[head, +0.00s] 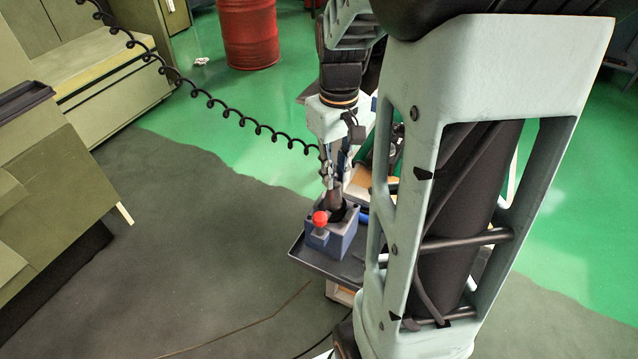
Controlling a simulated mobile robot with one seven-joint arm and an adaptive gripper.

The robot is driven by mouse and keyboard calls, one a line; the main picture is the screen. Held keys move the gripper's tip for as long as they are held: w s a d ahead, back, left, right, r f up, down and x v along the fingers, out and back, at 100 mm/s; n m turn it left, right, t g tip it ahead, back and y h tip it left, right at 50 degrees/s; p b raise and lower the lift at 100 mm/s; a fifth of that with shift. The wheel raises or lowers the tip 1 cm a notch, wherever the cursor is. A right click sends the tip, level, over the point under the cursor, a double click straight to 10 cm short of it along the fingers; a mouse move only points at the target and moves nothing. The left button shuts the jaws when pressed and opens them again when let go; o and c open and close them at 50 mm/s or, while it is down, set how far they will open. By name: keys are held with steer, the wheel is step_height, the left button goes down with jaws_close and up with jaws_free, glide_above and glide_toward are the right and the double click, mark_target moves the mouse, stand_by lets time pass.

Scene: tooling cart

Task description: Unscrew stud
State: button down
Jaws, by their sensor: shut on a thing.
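A blue fixture block (333,240) with a red ball knob (320,218) sits on the dark tray at the cart's near left corner. A dark, tapered tool holder (336,200) stands upright in the top of the block. My gripper (328,181) points down from above, directly over the tool holder. Its fingers are shut at the holder's upper end, where the stud sits. The stud itself is hidden between the fingers and too small to make out.
The dark tray (308,262) has a raised rim. My large arm link hides much of the cart to the right. A coiled black cable (235,115) hangs from the upper left to near my gripper. A red drum (248,35) and cabinets stand farther off.

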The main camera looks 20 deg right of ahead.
mark_target(335, 171)
steer(key=shift+r+p, duration=2)
steer(key=shift+r, duration=0.85)
